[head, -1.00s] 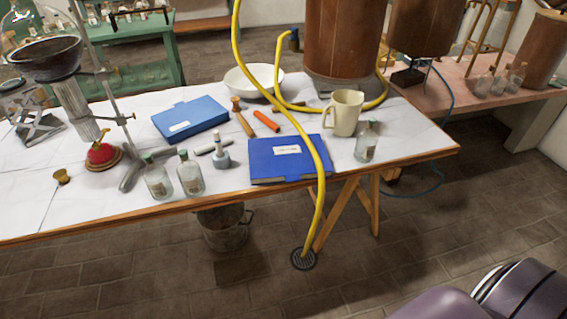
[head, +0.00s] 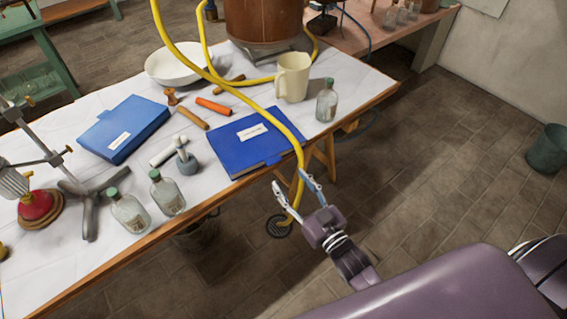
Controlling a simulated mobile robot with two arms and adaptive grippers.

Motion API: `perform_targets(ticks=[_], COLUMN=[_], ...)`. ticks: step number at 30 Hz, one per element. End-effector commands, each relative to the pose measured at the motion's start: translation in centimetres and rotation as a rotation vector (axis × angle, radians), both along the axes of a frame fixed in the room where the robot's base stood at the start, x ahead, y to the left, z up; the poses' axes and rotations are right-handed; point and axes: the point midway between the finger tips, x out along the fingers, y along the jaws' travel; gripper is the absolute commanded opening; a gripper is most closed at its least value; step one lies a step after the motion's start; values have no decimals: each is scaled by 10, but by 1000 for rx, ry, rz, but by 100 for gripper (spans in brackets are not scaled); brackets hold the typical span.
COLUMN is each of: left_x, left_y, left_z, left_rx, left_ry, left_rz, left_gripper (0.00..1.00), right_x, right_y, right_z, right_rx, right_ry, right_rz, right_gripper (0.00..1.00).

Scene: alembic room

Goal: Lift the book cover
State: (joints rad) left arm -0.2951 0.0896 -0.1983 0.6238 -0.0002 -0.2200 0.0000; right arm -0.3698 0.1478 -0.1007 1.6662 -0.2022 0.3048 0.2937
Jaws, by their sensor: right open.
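A dark blue book (head: 240,146) with a white label lies closed near the front edge of the table, label up. The yellow hose crosses over its right end. A lighter blue book (head: 124,128), also closed with a white label, lies farther left on the table. My right gripper (head: 296,184) is open and empty, in front of the table edge, below and to the right of the dark blue book and apart from it. My left gripper is not in view.
The yellow hose (head: 206,73) runs over the table to a floor drain (head: 278,227). Two bottles (head: 129,212) stand front left. An orange stick (head: 213,106) lies behind.

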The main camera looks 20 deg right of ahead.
Motion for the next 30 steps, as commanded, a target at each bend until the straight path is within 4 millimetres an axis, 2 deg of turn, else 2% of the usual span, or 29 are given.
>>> perform_targets(ticks=[6,15,26,30], left_x=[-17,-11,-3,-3], left_y=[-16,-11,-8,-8], left_z=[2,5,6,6], left_rx=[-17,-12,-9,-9], left_ry=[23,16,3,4], left_rz=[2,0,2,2], left_gripper=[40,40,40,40], right_x=[31,66,71,71], right_y=[7,14,16,16], right_z=[1,-1,-2,-2], right_rx=[0,2,0,0], right_ry=[-1,2,4,4], right_rz=[0,-1,0,0], right_gripper=[52,52,52,38])
